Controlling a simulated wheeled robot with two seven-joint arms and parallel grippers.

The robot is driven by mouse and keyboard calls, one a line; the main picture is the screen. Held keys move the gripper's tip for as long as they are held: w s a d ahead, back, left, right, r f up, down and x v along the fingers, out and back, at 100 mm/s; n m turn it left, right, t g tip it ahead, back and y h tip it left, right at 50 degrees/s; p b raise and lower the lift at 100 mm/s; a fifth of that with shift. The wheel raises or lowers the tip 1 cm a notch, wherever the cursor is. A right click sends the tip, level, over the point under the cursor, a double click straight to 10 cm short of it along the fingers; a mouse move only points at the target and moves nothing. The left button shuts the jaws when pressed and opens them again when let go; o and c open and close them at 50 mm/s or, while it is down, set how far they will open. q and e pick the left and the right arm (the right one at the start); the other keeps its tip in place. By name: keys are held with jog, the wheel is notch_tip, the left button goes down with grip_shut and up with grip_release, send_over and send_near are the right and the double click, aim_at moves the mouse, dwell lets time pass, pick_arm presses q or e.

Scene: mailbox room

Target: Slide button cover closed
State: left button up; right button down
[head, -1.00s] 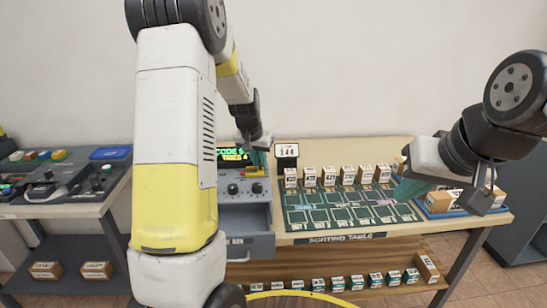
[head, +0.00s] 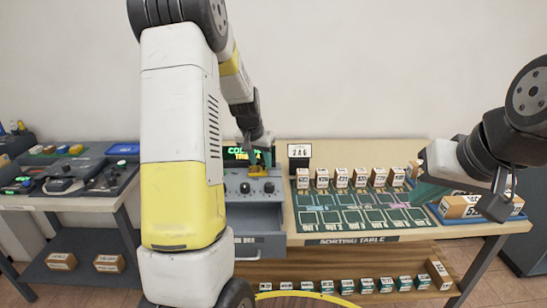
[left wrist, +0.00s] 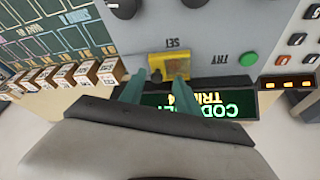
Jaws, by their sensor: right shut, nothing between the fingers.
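The yellow button cover (head: 258,174) sits on the grey control box (head: 262,198). In the left wrist view the cover (left wrist: 170,66) lies beside the word SET, with a small red-orange part at its right side. My left gripper (head: 262,158) is at the cover. In the left wrist view its two teal fingers (left wrist: 162,82) stand apart, with their tips at the cover's near edge; whether they touch it I cannot tell. A green button (left wrist: 248,58) marked TRY is uncovered to the right. My right gripper (head: 424,190) is shut and empty above the table's right part.
A lit display (left wrist: 200,104) stands close to the left fingers. Black knobs (head: 256,188) are on the box. Several small parcels (head: 340,178) line the sorting mat (head: 350,214). A blue tray (head: 440,216) with parcels is at right. Another console table (head: 70,172) stands at left.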

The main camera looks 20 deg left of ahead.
pick_arm(q)
jog(key=v, duration=0.7)
jog(key=shift+r, duration=0.35)
jog(key=shift+s+a, duration=0.1)
jog(key=shift+s, duration=0.05)
jog(key=s+d+r+t+h, duration=0.1)
jog(key=s+d+r, duration=0.25)
jog(key=s, duration=0.25)
jog(key=s+d+r, duration=0.2)
jog(key=s+r, duration=0.3)
jog(key=s, duration=0.1)
jog(key=s+d, duration=0.2)
jog(key=s, duration=0.6)
jog(key=s+d, duration=0.3)
jog(key=s, duration=0.5)
jog(key=shift+d+r+n+t+h, duration=0.15)
jog(key=shift+r+n+t+h, duration=0.15)
jog(key=shift+t+h, duration=0.1)
jog(key=shift+c, duration=0.2)
